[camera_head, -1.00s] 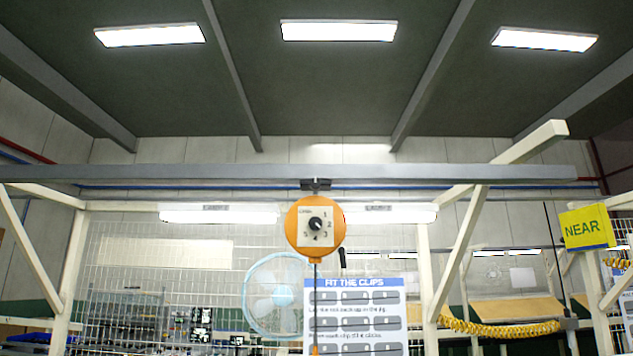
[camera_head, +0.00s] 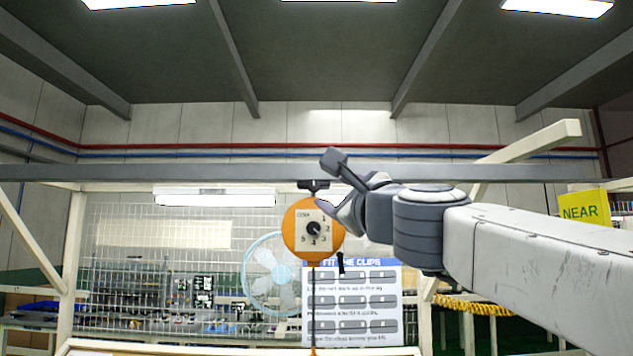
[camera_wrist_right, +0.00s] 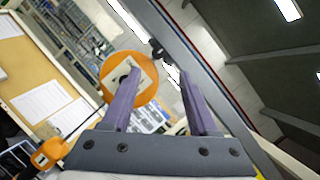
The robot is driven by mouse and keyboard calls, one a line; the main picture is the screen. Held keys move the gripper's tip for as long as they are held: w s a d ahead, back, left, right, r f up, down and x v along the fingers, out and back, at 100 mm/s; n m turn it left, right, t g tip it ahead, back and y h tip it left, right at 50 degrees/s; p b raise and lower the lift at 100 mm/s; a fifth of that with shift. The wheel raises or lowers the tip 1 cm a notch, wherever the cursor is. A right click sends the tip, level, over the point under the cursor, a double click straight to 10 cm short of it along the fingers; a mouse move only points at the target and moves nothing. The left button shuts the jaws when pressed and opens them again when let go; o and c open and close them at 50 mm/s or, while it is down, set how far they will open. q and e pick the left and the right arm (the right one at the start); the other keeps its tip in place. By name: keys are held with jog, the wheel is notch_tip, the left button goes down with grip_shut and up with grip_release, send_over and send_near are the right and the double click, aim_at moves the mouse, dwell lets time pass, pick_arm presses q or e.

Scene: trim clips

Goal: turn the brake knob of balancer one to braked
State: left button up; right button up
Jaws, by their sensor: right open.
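The balancer (camera_head: 313,245) is a round orange disc hanging from a grey overhead rail. Its cream plate carries numbers around a small black brake knob (camera_head: 313,228); the knob's exact pointing is too small to tell. My right gripper (camera_head: 336,186) is open and empty at the disc's upper right, with its fingers apart. In the right wrist view the disc (camera_wrist_right: 143,92) stands beyond the fingers of my right gripper (camera_wrist_right: 158,78). The left finger hides part of the plate and knob there. I cannot tell whether the gripper touches the disc. My left gripper is not in view.
The grey rail (camera_head: 180,172) runs across above the disc. A cable leads down to an orange piece (camera_wrist_right: 48,153). Behind are a clip poster (camera_head: 352,305), a blue fan (camera_head: 273,275) and wire mesh. A yellow NEAR sign (camera_head: 583,210) hangs at right.

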aim_at(314, 187)
jog(key=p+x, duration=0.2)
jog(key=x, duration=0.8)
jog(key=shift+f+p, duration=0.15)
jog(key=shift+p, duration=0.25)
jog(key=shift+f, duration=0.1)
grip_shut()
